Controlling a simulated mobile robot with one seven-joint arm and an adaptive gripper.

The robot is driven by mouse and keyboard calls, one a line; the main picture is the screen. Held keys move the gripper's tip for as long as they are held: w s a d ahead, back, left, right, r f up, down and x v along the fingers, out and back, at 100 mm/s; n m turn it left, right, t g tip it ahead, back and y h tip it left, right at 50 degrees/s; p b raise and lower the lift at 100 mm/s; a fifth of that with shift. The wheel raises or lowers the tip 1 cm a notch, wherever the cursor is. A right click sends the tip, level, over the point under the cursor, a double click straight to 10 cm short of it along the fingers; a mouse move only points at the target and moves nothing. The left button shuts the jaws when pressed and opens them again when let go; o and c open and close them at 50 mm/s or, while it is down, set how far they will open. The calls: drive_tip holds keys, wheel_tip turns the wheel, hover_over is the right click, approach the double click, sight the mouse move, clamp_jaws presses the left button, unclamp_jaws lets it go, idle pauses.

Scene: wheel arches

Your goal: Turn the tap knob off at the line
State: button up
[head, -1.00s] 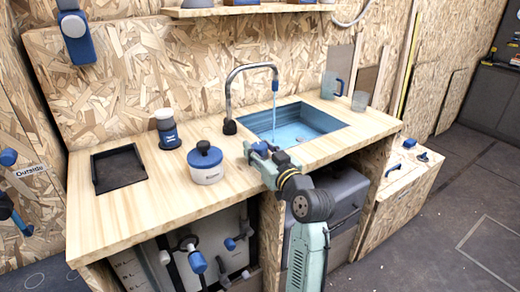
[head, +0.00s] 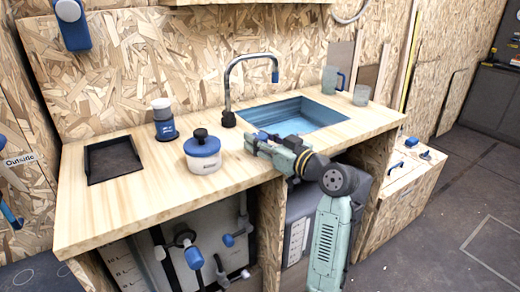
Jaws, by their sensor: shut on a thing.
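My gripper (head: 254,142) is low over the wooden counter, at the front left of the sink. It is shut on a small blue piece, apparently the tap knob (head: 262,135), which the jaws mostly hide. I cannot make out a line mark or the knob's exact angle.
A white pot with a blue lid (head: 203,152) stands close left of my gripper. A blue and white grinder (head: 164,121) and black tray (head: 112,160) are farther left. Pipes with blue handles (head: 194,257) are under the counter.

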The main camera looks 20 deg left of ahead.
idle(0.3)
drive_tip(key=o, duration=1.2)
drive_tip(key=v, duration=1.2)
drive_tip(key=shift+w+d, duration=0.1)
drive_tip(key=shift+w, duration=0.05)
